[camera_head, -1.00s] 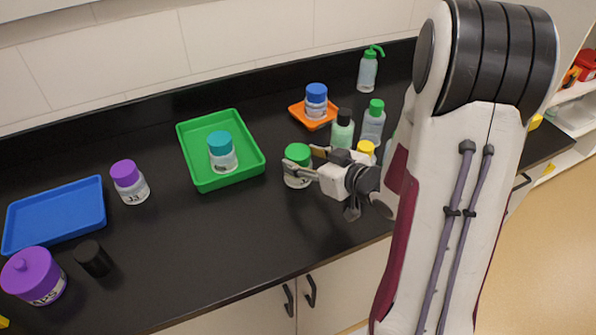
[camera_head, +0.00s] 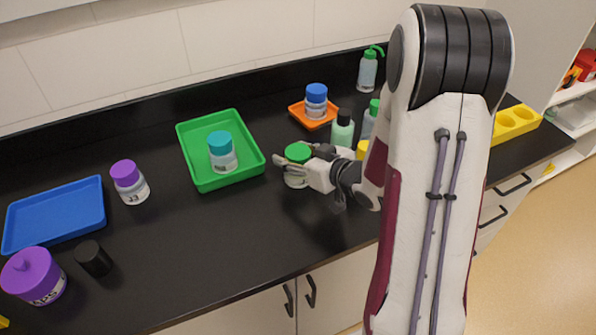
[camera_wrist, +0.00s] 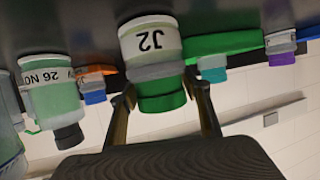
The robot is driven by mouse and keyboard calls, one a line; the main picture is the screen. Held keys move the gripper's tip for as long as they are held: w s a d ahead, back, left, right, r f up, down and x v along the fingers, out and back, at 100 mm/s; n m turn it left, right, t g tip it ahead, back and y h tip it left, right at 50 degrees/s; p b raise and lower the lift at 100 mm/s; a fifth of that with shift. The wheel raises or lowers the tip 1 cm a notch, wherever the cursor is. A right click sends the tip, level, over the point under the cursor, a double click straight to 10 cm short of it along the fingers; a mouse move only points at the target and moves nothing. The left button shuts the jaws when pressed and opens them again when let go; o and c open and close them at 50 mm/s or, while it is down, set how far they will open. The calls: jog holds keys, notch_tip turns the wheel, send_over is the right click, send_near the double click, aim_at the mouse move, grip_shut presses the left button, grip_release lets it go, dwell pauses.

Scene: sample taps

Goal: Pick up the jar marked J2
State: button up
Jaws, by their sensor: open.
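The jar marked J2 (camera_wrist: 150,48) has a green lid and a white label, and appears upside down in the wrist view. In the head view the J2 jar (camera_head: 297,152) stands on the black bench, right of the green tray. My gripper (camera_wrist: 161,108) is open, with one finger on each side of the jar's green lid. In the head view my gripper (camera_head: 294,160) reaches the jar from the right and hides part of its body. I cannot tell whether the fingers touch the jar.
A green tray (camera_head: 190,160) holds a teal-lidded jar (camera_head: 222,158). A blue-lidded jar (camera_head: 316,95) stands on an orange tray (camera_head: 297,113). A black-capped bottle (camera_head: 342,130) stands close behind my gripper. The bench left of the J2 jar, before the green tray, is clear.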

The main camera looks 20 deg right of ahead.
jog(key=shift+x, duration=1.4)
jog(key=c, duration=1.3)
grip_shut()
